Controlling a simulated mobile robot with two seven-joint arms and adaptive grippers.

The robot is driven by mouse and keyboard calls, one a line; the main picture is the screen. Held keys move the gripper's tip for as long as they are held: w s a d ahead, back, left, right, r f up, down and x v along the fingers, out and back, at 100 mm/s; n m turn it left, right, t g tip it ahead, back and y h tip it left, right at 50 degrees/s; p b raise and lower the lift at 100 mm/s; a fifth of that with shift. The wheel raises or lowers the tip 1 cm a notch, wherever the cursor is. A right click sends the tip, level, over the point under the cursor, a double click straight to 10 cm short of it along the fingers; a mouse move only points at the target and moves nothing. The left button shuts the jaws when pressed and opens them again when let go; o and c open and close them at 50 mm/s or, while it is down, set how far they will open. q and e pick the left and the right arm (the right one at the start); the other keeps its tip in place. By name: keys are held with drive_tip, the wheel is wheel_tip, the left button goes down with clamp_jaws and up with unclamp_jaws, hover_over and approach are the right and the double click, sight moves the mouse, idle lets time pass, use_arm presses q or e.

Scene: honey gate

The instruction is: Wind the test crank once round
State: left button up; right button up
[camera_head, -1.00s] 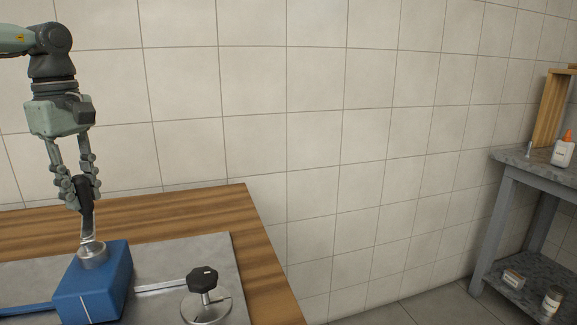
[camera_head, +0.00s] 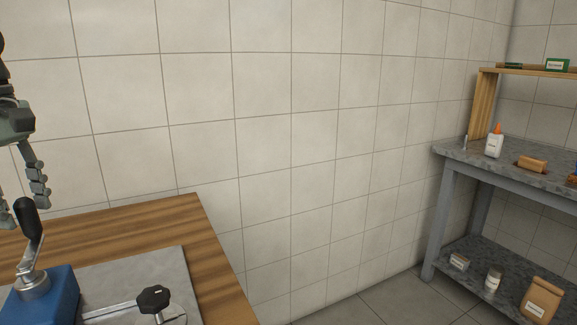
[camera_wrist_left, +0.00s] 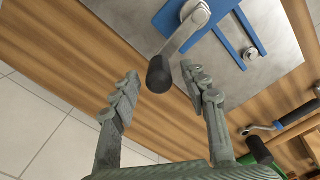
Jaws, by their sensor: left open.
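The test crank has a black grip (camera_head: 31,220) on a metal arm that rises from a round hub on a blue box (camera_head: 50,298). The grip stands up, slightly tilted, at the left of the head view. My left gripper (camera_head: 20,195) is open just above the grip, partly cut off by the left edge. In the left wrist view the gripper's fingers (camera_wrist_left: 161,76) stand wide apart, with the crank's grip (camera_wrist_left: 159,77) showing between them and no finger visibly touching it. The metal crank arm (camera_wrist_left: 181,35) runs from the grip to the hub. My right gripper is out of view.
A black star knob (camera_head: 153,298) stands beside the box on a grey plate (camera_head: 150,268) on the wooden bench (camera_head: 185,225). A grey shelf table (camera_head: 500,167) with bottles stands at right. Black-handled tools (camera_wrist_left: 260,150) lie at the wrist view's lower right.

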use_arm(q)
drive_tip(key=shift+r+p, duration=0.7)
drive_tip(key=shift+r, duration=2)
